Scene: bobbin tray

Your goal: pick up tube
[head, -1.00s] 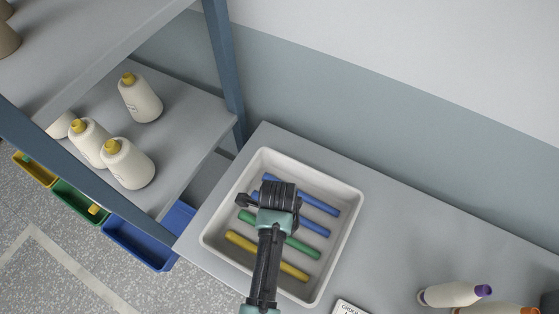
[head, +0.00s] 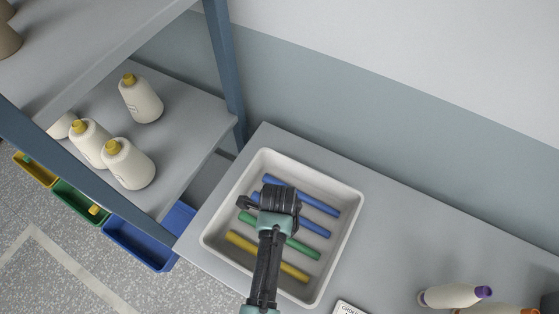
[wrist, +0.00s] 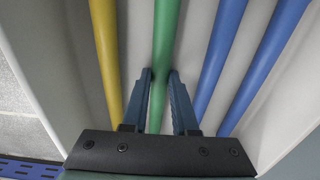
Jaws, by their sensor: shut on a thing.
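A green tube (head: 303,248) lies in a white tray (head: 208,238), between a yellow tube (head: 243,242) and two blue tubes (head: 322,205) (head: 316,228). My gripper (wrist: 161,76) is shut on the green tube, which also shows in the wrist view (wrist: 163,40). One finger is on each side of it. In the head view my wrist covers the middle of the green tube and parts of the blue ones, and the fingertips are hidden. The tube appears to be still down in the tray, roughly parallel to the others.
The tray stands on a grey bench (head: 385,215). A shelf to the left holds several cream bottles with yellow caps (head: 128,163). Yellow, green and blue bins (head: 138,243) sit below it. Purple- and orange-tipped cones (head: 452,295) lie at the lower right.

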